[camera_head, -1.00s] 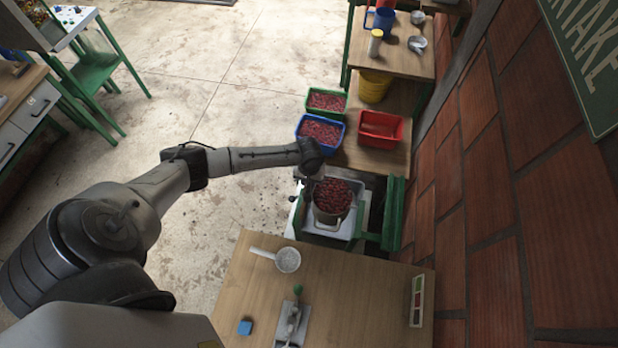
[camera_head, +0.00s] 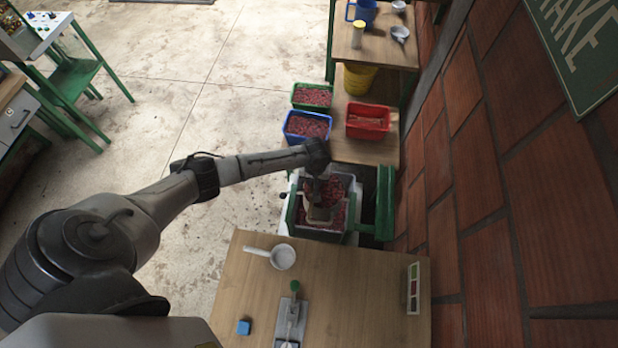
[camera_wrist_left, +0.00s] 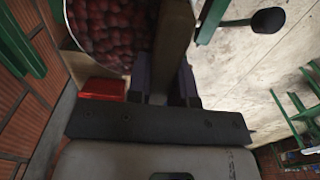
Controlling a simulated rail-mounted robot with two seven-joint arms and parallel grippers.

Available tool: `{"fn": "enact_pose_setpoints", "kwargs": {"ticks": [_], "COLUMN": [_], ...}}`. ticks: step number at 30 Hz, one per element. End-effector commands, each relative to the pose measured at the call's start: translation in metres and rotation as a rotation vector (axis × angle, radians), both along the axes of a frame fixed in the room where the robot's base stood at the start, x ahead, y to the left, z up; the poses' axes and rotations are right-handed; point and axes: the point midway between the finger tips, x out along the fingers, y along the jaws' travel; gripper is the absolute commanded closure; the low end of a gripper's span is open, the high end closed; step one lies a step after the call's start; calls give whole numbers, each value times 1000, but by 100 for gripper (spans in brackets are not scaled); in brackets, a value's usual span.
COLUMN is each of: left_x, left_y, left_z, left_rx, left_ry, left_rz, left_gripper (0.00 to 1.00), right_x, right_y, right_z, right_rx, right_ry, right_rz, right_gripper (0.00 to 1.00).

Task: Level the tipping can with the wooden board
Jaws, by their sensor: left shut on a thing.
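The tipping can (camera_wrist_left: 105,30) is full of dark red cherries and fills the upper left of the left wrist view, its curved rim showing. The wooden board (camera_wrist_left: 174,42) runs down from the top of that view beside the can's right side. Whether it touches the rim, I cannot tell. My left gripper (camera_wrist_left: 168,88) is shut on the board. In the head view my left gripper (camera_head: 320,182) is over the can and partly hides it. The can stands in a pale tub (camera_head: 352,190), where red cherries show around it. My right gripper is not in view.
A green-rimmed crate (camera_head: 312,96), a blue crate (camera_head: 306,127) and a red bin (camera_head: 368,121) stand beyond the can. A near table holds a white scoop (camera_head: 282,257), a blue block (camera_head: 244,327) and a green-knobbed tool (camera_head: 294,287). A brick wall (camera_head: 500,200) closes the right side.

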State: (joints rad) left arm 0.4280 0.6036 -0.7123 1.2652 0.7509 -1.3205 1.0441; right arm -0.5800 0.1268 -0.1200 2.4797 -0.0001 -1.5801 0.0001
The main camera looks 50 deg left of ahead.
Motion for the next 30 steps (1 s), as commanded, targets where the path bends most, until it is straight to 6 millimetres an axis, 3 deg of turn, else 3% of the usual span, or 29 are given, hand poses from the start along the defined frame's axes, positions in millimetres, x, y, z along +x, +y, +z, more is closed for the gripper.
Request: {"fn": "enact_pose_setpoints", "kwargs": {"ticks": [30], "left_x": [44], "left_y": [-53], "left_z": [0], "left_rx": [-1], "left_ry": [-1], "left_rz": [0], "left_gripper": [100], "right_x": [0], "right_y": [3], "right_z": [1], "right_rx": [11], "right_ry": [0], "right_rz": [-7], "right_gripper": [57]}}
